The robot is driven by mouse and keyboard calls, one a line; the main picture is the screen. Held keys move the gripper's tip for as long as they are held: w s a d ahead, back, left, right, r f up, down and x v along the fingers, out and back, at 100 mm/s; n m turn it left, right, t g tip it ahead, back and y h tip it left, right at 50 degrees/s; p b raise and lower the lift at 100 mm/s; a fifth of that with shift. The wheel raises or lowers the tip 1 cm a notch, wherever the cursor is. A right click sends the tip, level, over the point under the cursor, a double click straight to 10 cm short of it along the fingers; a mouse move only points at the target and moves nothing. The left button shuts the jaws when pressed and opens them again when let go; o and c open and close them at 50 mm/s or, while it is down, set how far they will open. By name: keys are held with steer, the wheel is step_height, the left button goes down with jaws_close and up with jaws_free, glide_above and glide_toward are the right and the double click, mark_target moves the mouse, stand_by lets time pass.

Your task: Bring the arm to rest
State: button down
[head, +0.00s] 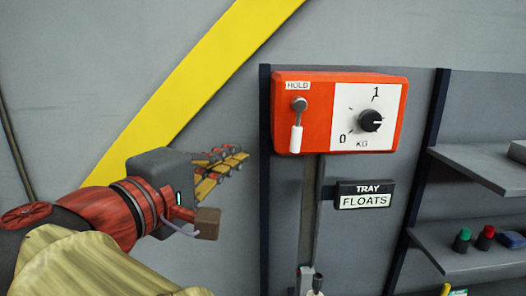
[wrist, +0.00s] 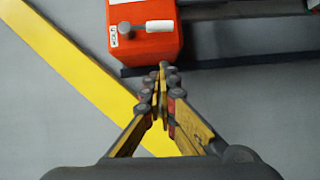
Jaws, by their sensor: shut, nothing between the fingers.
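My gripper (head: 240,160) reaches in from the left in the head view, in front of the grey wall and left of the orange control box. In the wrist view my gripper (wrist: 161,82) has its fingertips together with nothing between them. The orange control box (head: 287,125) is on a grey panel; it also shows at the top of the wrist view (wrist: 147,45). Its HOLD lever (head: 297,125) hangs with its white handle down. Its black knob (head: 371,120) sits on a white dial marked 0, 1 and KG. My gripper is apart from the box.
A sign (head: 364,195) reading TRAY FLOATS is below the box. A small lever-like part (head: 317,282) is at the bottom edge. Shelves (head: 480,262) at the right hold small green-topped and red-topped items. A yellow stripe (head: 215,60) crosses the wall.

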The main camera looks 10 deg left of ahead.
step_height(320, 180, down, 15)
steer(key=s+a+n+g+y, duration=0.2)
steer(key=a+n+g+y, duration=0.1)
steer(key=g, duration=0.1)
steer(key=s+d+f+m+g+b, duration=0.25)
steer(key=d+f+g, duration=0.4)
steer(key=f, duration=0.75)
steer(key=s+d+f+m+g+y+b, duration=0.1)
steer(key=s+d+f+m+y+b, duration=0.2)
steer(key=d+f, duration=0.5)
steer(key=s+d+f+m+g+b, duration=0.1)
steer(key=s+d+f+m, duration=0.35)
steer(key=d+f, duration=0.35)
steer(key=d+f+m+t+h+b, duration=0.1)
steer(key=d+m+b, duration=0.3)
steer(key=d, duration=0.9)
steer(key=f+m, duration=0.1)
steer(key=m, duration=0.2)
steer(key=shift+s+d, duration=0.15)
steer(key=shift+s, duration=0.2)
